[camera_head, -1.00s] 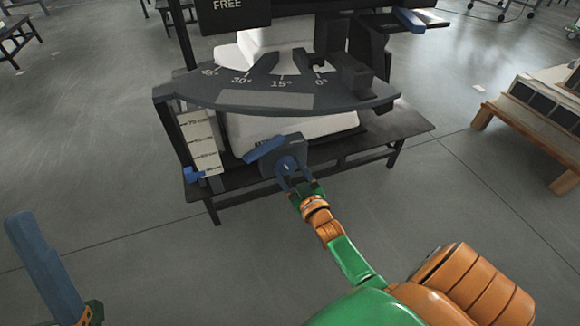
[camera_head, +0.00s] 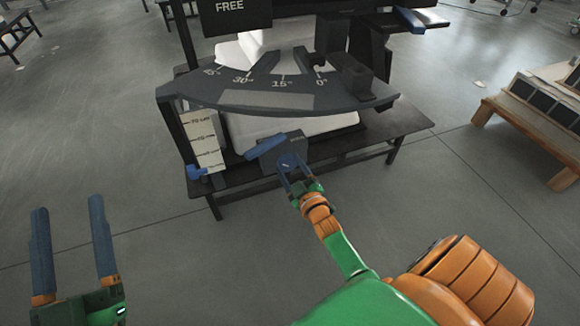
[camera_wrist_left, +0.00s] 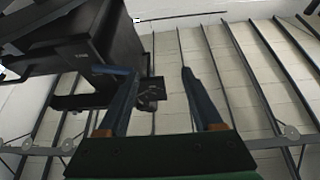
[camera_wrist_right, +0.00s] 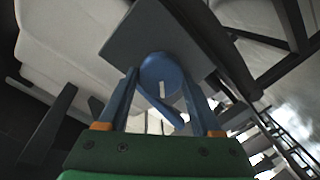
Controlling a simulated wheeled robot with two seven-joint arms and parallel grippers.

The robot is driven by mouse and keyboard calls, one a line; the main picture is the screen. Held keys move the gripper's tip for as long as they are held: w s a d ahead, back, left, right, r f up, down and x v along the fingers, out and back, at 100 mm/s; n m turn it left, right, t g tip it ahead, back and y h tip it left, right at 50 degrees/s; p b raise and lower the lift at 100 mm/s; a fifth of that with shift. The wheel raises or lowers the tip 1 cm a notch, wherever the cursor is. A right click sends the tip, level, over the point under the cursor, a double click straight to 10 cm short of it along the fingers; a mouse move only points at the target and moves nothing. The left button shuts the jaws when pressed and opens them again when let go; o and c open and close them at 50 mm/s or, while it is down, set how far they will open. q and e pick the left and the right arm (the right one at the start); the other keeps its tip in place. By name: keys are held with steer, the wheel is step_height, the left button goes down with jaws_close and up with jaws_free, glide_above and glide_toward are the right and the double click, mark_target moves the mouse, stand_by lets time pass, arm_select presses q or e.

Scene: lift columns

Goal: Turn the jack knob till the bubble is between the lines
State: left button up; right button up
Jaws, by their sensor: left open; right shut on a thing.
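The round blue jack knob (camera_head: 289,161) is on the front of a dark box (camera_head: 318,148) low on the machine. My right gripper (camera_head: 294,170) is shut on it, one finger on each side. The right wrist view shows the knob (camera_wrist_right: 157,72) between the fingers, with a white mark on its face. A blue lever (camera_head: 265,147) sticks out up and left of the knob. My left gripper (camera_head: 68,204) is open and empty at the lower left, well away from the machine. I cannot make out a bubble or its lines in any view.
A dark curved plate (camera_head: 265,101) marked in degrees overhangs the knob area. A white upright scale (camera_head: 204,140) with a blue pointer (camera_head: 197,172) stands at its left. A dark bench (camera_head: 365,148) bears the machine. A wooden rack (camera_head: 535,130) is at the right. The front floor is clear.

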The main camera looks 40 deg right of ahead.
mark_target(289, 166)
steer(key=o, duration=1.4)
steer(key=shift+c, duration=0.2)
steer(key=p+v, duration=0.1)
steer(key=v, duration=0.2)
steer(key=shift+p, duration=0.35)
arm_select(q)
steer(key=s+a+f+g+y, duration=0.1)
steer(key=f+g+y, duration=0.1)
steer(key=f+g, duration=0.3)
steer(key=s+a+f+n+g+y+p, duration=0.1)
steer(key=f+g, duration=0.5)
steer(key=f, duration=0.8)
steer(key=shift+a+y, duration=0.5)
steer(key=shift+y, duration=0.1)
arm_select(e)
steer(key=v, duration=0.4)
